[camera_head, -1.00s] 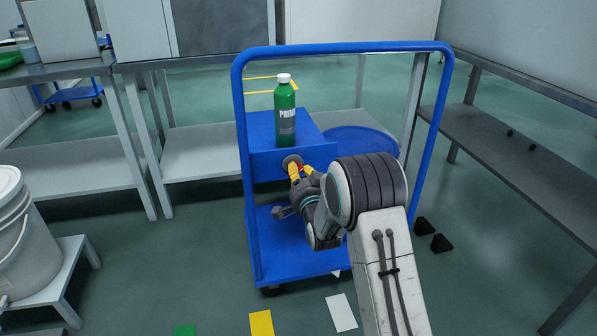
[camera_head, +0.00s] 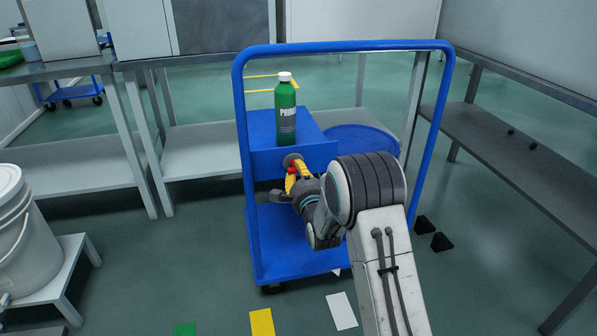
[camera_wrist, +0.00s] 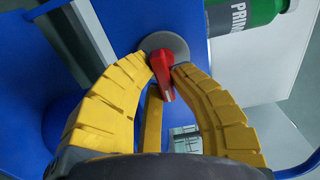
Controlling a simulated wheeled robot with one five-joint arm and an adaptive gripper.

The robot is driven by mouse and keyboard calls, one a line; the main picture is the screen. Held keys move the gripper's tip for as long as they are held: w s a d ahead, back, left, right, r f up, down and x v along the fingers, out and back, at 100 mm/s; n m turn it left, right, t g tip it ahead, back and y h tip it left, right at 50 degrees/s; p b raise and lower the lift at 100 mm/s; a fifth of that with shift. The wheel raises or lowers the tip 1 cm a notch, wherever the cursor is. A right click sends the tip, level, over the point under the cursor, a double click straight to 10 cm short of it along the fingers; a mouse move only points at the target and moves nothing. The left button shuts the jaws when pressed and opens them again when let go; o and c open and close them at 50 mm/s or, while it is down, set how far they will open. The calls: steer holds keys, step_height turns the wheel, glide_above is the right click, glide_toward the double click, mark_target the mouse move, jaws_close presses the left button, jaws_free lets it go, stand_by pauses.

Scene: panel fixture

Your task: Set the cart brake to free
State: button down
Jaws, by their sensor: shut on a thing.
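The blue cart (camera_head: 251,225) stands ahead with a blue box-like panel (camera_head: 320,158) on it. The brake control is a red lever (camera_head: 291,169) on a round grey disc (camera_head: 290,158) on the panel's front. In the wrist view the red lever (camera_wrist: 162,75) points down from the grey disc (camera_wrist: 177,44). My gripper (camera_head: 294,181) is at the lever, its yellow fingers on either side of it. In the wrist view my gripper (camera_wrist: 161,66) is shut on the lever. No markings around the disc are legible.
A green bottle (camera_head: 285,112) stands upright on the panel box, just above the disc. A white bucket (camera_head: 25,235) stands on a low stand at left. Benches line the back and right.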

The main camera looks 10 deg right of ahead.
stand_by(0.5)
steer(key=c, duration=1.1)
jaws_free()
steer(key=shift+s, duration=0.15)
steer(key=shift+s, duration=5.85)
